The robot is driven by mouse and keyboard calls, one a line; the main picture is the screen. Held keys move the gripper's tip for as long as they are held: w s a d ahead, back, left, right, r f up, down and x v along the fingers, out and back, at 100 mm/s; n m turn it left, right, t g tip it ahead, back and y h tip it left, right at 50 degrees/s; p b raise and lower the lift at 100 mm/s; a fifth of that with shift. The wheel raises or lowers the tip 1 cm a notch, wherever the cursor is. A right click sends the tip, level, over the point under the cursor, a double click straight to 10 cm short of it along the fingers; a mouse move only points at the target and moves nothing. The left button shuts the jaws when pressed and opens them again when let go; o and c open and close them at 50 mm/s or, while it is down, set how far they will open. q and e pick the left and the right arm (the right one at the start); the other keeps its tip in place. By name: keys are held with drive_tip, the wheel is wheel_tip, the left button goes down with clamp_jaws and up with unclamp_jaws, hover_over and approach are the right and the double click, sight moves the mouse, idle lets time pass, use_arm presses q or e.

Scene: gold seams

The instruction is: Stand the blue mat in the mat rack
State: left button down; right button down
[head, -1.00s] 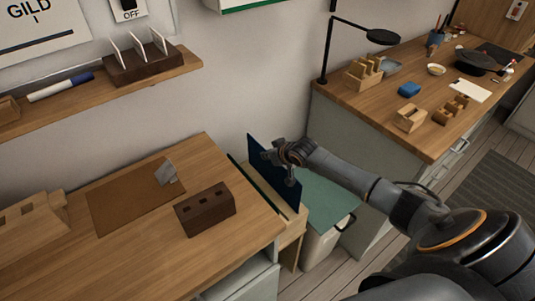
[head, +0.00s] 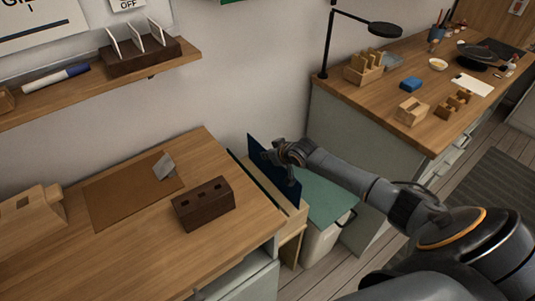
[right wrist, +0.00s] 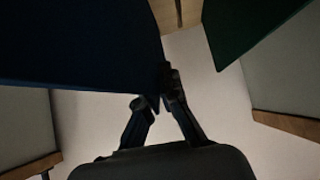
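The dark blue mat (head: 267,160) is upright on edge at the right side of the wooden worktable, over the light wooden mat rack (head: 291,228). A dark green mat (head: 236,160) stands in the rack, left of the blue one. My right gripper (head: 284,160) is shut on the blue mat near its upper right part. In the right wrist view, the blue mat (right wrist: 80,45) fills the upper left and its edge runs to the fingers (right wrist: 156,98). Its lower edge is hard to make out, so I cannot tell if it sits in a slot. My left gripper is not in view.
A teal-lidded bin (head: 327,198) stands right of the rack, close beneath my right arm. The worktable holds a dark block with holes (head: 203,205) and a brown leather sheet (head: 120,195). A second bench (head: 385,95) with a lamp stands beyond.

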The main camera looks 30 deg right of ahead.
drive_tip(key=shift+f+b, duration=0.65)
drive_tip(key=shift+f, duration=0.3)
idle(0.3)
drive_tip(key=c, duration=1.4)
unclamp_jaws()
drive_tip(key=shift+c, duration=0.2)
drive_tip(key=p+v, duration=0.8)
drive_tip(key=p, duration=0.2)
drive_tip(key=shift+r+p, duration=0.15)
drive_tip(key=shift+p, duration=0.2)
drive_tip(key=shift+s+r+p, duration=0.25)
drive_tip(key=shift+s+p, duration=0.15)
drive_tip(key=shift+p, duration=0.15)
